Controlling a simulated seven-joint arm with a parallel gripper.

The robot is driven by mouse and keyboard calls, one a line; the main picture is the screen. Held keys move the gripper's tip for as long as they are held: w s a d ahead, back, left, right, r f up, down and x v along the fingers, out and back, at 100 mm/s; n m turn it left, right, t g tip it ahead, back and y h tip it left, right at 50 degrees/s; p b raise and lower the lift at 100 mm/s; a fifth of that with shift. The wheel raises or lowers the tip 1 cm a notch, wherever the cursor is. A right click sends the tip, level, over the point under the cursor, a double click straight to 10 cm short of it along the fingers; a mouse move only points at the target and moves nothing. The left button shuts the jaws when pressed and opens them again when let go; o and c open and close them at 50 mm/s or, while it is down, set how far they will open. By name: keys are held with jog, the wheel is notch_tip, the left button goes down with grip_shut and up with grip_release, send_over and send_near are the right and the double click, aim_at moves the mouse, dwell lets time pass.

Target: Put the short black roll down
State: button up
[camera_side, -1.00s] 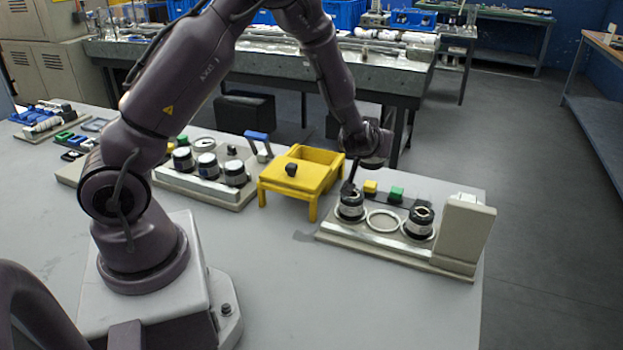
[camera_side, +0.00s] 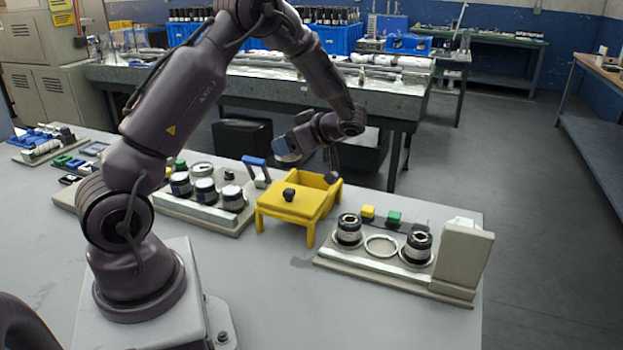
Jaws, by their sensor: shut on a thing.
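My gripper (camera_side: 332,164) points down over the right end of the yellow box (camera_side: 314,206). It is shut on a small dark piece (camera_side: 332,178), which looks like the short black roll. The piece hangs at the box's right back rim; I cannot tell whether it touches. The yellow box stands on legs, with an open bin at the back and a black knob on its front lid. The base (camera_side: 385,272) on the right carries two black-and-white rolls, a left one (camera_side: 348,230) and a right one (camera_side: 417,245), with an empty ring (camera_side: 381,245) between them.
Yellow (camera_side: 368,212) and green (camera_side: 393,217) buttons sit behind the rolls, and a beige block (camera_side: 463,258) stands at that base's right end.

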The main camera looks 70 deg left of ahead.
jog(key=w+a+f, duration=0.6)
jog(key=w+f, duration=0.1)
jog(key=f, duration=0.4)
jog(key=shift+w+a, duration=0.2)
jog(key=shift+w, duration=0.2)
jog(key=shift+f, duration=0.1)
jog(key=shift+f, duration=0.5)
